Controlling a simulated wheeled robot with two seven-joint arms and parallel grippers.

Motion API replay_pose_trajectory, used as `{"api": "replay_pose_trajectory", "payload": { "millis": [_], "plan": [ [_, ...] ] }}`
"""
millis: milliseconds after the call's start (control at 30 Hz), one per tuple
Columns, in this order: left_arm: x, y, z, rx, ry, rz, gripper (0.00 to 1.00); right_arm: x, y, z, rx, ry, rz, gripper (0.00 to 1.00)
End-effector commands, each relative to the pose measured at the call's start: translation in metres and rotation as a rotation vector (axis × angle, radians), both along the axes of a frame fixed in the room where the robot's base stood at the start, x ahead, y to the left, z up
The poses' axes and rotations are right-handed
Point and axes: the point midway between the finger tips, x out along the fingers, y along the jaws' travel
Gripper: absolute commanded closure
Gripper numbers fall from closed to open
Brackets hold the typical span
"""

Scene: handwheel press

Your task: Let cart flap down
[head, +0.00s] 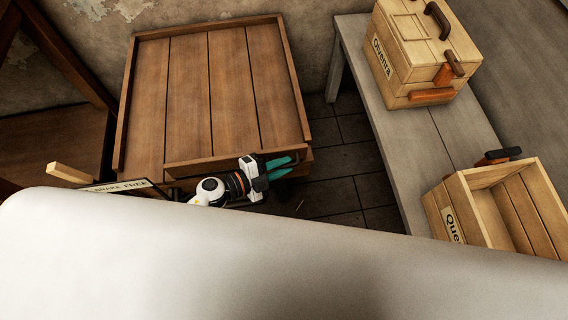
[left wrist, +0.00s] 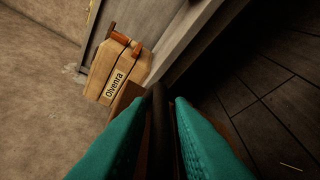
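The wooden cart (head: 210,95) has a planked top with raised rims and stands at the left of the head view. Its near-side board, apparently the flap (head: 205,163), runs along the front edge at about the level of the top. My left gripper (head: 291,165) is at the near right corner of the cart, its teal fingers apart. In the left wrist view, a dark wooden edge (left wrist: 160,120) lies between the fingers; whether they touch it is unclear. My right gripper is not in view. My white arm hides the area below the cart front.
A grey bench (head: 390,130) stands at the right with a closed wooden box (head: 410,60) labelled Olvenra. An open wooden crate (head: 463,200) sits nearer. Dark tiled floor (head: 345,160) is free between cart and bench. A sign (head: 125,186) and a wooden bar (head: 68,173) are at the left.

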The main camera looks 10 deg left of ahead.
Motion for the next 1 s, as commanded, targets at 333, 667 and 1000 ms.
{"api": "replay_pose_trajectory", "payload": {
  "millis": [333,667,1000],
  "plan": [
    [0.0054,-0.0073,-0.0021,0.001,0.001,-0.001,0.80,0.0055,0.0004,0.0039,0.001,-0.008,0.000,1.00],
    [0.0052,-0.0071,-0.0022,0.001,0.001,-0.001,1.00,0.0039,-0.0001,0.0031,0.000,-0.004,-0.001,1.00],
    [0.0035,-0.0072,-0.0043,0.007,-0.019,0.000,1.00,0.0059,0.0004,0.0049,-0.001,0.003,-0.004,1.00]
  ]
}}
